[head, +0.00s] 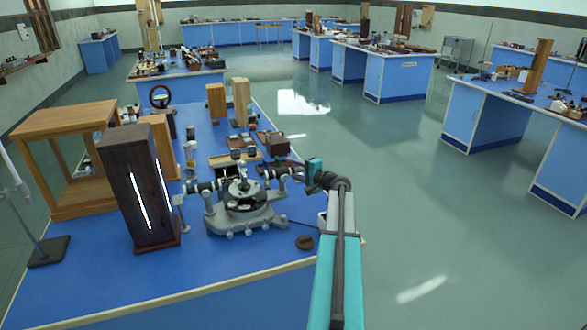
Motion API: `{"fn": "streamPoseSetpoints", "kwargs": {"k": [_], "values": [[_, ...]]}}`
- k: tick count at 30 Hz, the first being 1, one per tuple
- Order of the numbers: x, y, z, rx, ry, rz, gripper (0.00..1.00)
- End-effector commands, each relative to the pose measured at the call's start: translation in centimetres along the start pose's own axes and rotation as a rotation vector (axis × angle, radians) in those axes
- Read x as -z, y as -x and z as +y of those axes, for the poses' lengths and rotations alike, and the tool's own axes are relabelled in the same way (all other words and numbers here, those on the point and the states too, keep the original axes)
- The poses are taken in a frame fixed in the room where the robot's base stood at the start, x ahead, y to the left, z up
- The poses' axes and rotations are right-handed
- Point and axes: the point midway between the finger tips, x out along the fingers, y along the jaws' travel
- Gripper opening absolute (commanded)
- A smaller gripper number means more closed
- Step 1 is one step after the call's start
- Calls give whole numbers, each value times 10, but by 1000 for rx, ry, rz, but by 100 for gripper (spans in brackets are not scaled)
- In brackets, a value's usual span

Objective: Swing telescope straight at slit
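A grey spectrometer (246,217) with a round central table stands on the near blue bench. One dark tube (203,187) points left towards the lamp box. Another tube (277,174) extends to the right and looks like the telescope. A tall dark wooden lamp box (122,190) with bright vertical slits stands upright left of the spectrometer. My gripper (301,174) is at the outer end of the right-hand tube, coming from the right. Its fingers are too small and dark to tell whether they touch or hold the tube. The collimator's own slit is too small to make out.
Wooden blocks (216,101) and small boxes (277,146) stand behind the spectrometer. A brown round piece (305,242) lies near the bench's right edge. A wooden stand frame (64,133) is at the left. The floor right of the bench is clear.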

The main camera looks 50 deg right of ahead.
Motion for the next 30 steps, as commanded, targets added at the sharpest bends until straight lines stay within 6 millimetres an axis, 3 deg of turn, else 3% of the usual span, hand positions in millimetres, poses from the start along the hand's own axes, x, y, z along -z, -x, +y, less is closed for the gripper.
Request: {"fn": "streamPoseSetpoints", "kwargs": {"k": [8, 24, 30], "values": [[-1, 25, 2, 0, 1, 2, 38], [-2, 107, 2, 0, 1, 1, 38], [-1, 129, 1, 0, 0, 0, 38]]}}
